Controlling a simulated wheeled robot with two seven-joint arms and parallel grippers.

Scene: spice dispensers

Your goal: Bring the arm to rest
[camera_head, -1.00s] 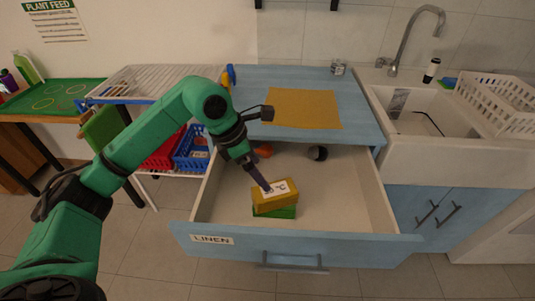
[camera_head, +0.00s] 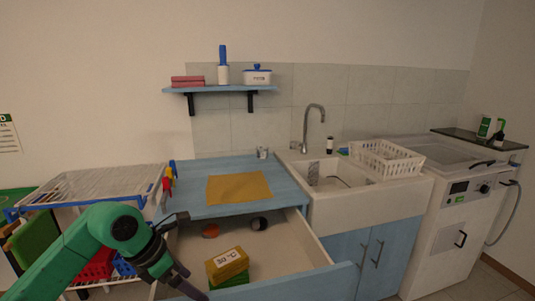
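My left arm is green and comes in from the lower left. My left gripper (camera_head: 192,287) points down at the front left of the open drawer (camera_head: 318,246), left of the boxes and apart from them. Its dark fingers show nearly edge-on, so I cannot tell how far apart they are. No object shows in it. A yellow box (camera_head: 226,258) with a white "30°C" label lies on a green box (camera_head: 230,279) in the drawer. My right gripper is not in view.
An orange item (camera_head: 210,231) and a dark round item (camera_head: 259,223) lie at the drawer's back. A yellow mat (camera_head: 239,187) lies on the blue counter above. A drying rack (camera_head: 95,184) stands at left, the sink (camera_head: 345,187) at right. The drawer's right side is clear.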

